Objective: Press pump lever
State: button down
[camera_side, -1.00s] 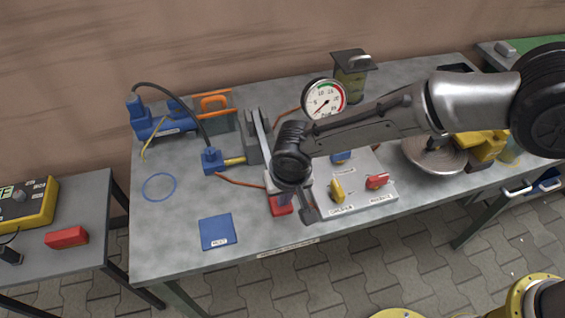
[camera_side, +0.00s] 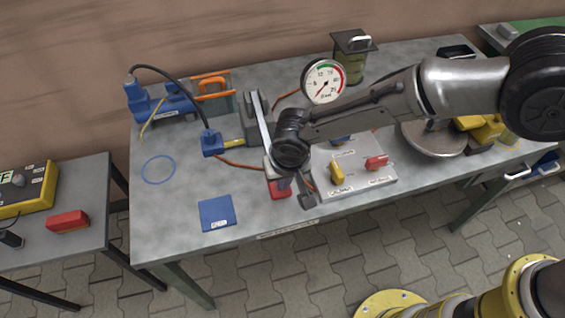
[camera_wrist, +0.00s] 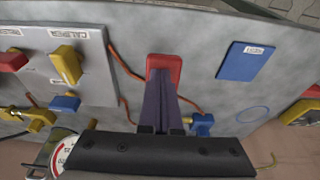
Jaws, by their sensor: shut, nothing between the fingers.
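The pump (camera_side: 251,128) is a grey upright block on the bench with a pale lever arm (camera_side: 265,131) sloping towards the front. A red piece at the front (camera_side: 279,189) appears to be the lever's grip, partly hidden by my arm. The red piece also shows in the wrist view (camera_wrist: 163,64). My gripper (camera_wrist: 162,84) is shut and empty, its dark fingers reaching over the red piece in that view; I cannot tell whether they touch it. The round gauge (camera_side: 324,81) stands behind the pump.
A panel (camera_side: 352,183) with yellow (camera_side: 337,173) and red (camera_side: 377,162) knobs lies right of the grip. A blue pad (camera_side: 216,212) and a blue ring (camera_side: 158,169) lie left. A hose joins blue fittings (camera_side: 212,143) at the pump.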

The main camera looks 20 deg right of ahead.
jog(key=v, duration=0.3)
jog(key=shift+s+r, duration=0.25)
jog(key=s+r, duration=0.6)
jog(key=r, duration=0.2)
jog(key=shift+s, duration=0.2)
jog(key=shift+w, duration=0.1)
dwell(1.3)
jog(key=w+d+r+m+t, duration=0.1)
jog(key=w+d+r+m, duration=0.15)
jog(key=d+r, duration=0.6)
jog(key=w+d+r+m+t, duration=0.15)
jog(key=w+d+r, duration=0.35)
jog(key=d, duration=0.6)
jog(key=s+d+r+m, duration=0.1)
jog(key=s+d+r, duration=0.25)
jog(key=d, duration=0.25)
jog(key=s+d+r+m, duration=0.1)
jog(key=s+d+r, duration=0.1)
jog(key=s+d, duration=0.35)
jog(key=s+d+f+n, duration=0.3)
jog(key=s, duration=0.3)
jog(key=s+d+f+n, duration=0.3)
jog(key=s+d+f, duration=0.1)
jog(key=s, duration=0.3)
jog(key=shift+s+d, duration=0.2)
jog(key=shift+d, duration=0.05)
